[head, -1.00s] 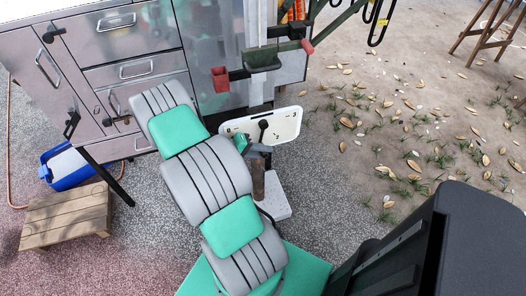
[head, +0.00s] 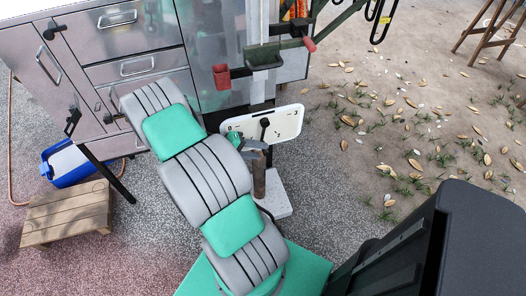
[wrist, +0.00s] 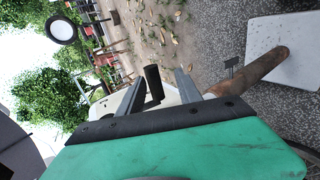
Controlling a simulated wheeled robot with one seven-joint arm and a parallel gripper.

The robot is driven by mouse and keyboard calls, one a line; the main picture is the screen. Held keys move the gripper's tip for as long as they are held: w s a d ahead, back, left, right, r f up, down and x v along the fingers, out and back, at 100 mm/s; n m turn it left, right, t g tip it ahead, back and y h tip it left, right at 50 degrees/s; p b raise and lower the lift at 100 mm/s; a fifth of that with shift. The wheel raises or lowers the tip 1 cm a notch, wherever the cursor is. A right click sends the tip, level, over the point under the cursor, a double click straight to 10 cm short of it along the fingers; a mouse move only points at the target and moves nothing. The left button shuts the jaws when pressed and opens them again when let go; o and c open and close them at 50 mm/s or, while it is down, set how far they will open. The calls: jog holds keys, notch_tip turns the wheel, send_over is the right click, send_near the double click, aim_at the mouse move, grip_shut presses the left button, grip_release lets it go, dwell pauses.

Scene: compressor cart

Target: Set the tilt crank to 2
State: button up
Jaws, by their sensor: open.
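The tilt crank (head: 264,124) is a dark handle on a white panel (head: 290,122) in the middle of the head view. Small dark marks show on the panel, too small to read surely. My gripper (head: 252,143) is at the panel's lower edge, just below the crank. In the wrist view my gripper (wrist: 160,78) is open, with two grey fingers apart. A dark handle (wrist: 153,82), likely the crank, shows between them; contact cannot be told. The white panel (wrist: 132,97) is partly hidden behind the fingers and my green palm.
A rusty cylinder (head: 259,178) stands close below my gripper, by a pale block (head: 276,197). A metal cabinet (head: 130,45) is at left.

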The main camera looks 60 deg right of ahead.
jog(key=v, duration=0.5)
